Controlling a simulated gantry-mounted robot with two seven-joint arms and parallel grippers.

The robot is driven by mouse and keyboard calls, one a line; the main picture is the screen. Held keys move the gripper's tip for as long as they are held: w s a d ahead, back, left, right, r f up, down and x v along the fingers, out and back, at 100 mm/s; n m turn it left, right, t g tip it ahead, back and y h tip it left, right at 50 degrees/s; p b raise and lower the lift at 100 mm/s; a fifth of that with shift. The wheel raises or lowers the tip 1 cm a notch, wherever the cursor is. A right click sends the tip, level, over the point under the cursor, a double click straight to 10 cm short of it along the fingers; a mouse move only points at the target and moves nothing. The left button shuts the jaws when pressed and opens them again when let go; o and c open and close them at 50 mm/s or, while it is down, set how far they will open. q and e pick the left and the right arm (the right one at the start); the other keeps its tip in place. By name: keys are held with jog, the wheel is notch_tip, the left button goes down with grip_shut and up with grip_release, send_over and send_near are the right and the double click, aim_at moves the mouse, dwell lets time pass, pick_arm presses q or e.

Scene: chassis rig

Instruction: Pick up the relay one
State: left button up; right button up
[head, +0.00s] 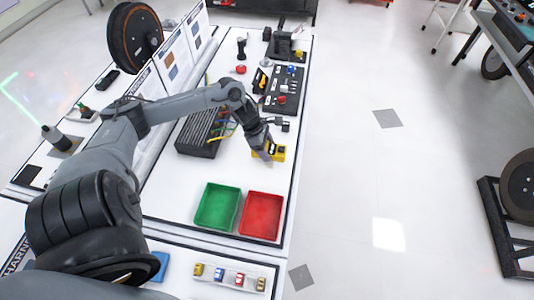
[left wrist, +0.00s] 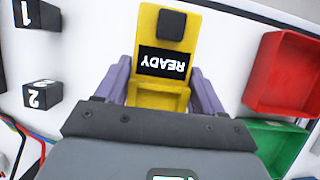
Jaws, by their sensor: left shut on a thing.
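In the left wrist view, a black block marked 1 (left wrist: 37,14) sits on the white surface at the upper left. A similar block marked 2 (left wrist: 42,95) stands below it. My left gripper (left wrist: 160,95) has its two purple-grey fingers on either side of a yellow block marked READY (left wrist: 172,98) and is shut on it. A plain black cube (left wrist: 173,25) is at the yellow block's far end. In the head view, my left gripper (head: 267,157) is at the yellow block (head: 277,153), which it partly hides. My right gripper is not in view.
A green tray (head: 218,207) and a red tray (head: 262,215) stand in front of the gripper. A black finned unit (head: 196,136) with coloured wires lies left of it. A dark control panel (head: 284,90) is behind. Small coloured parts (head: 229,277) line the near edge.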

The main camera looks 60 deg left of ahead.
pick_arm(q)
jog(key=shift+f, duration=1.8)
jog(key=shift+b, duration=0.3)
jog(key=shift+f, duration=0.2)
jog(key=o, duration=1.2)
jog(key=shift+r, duration=0.1)
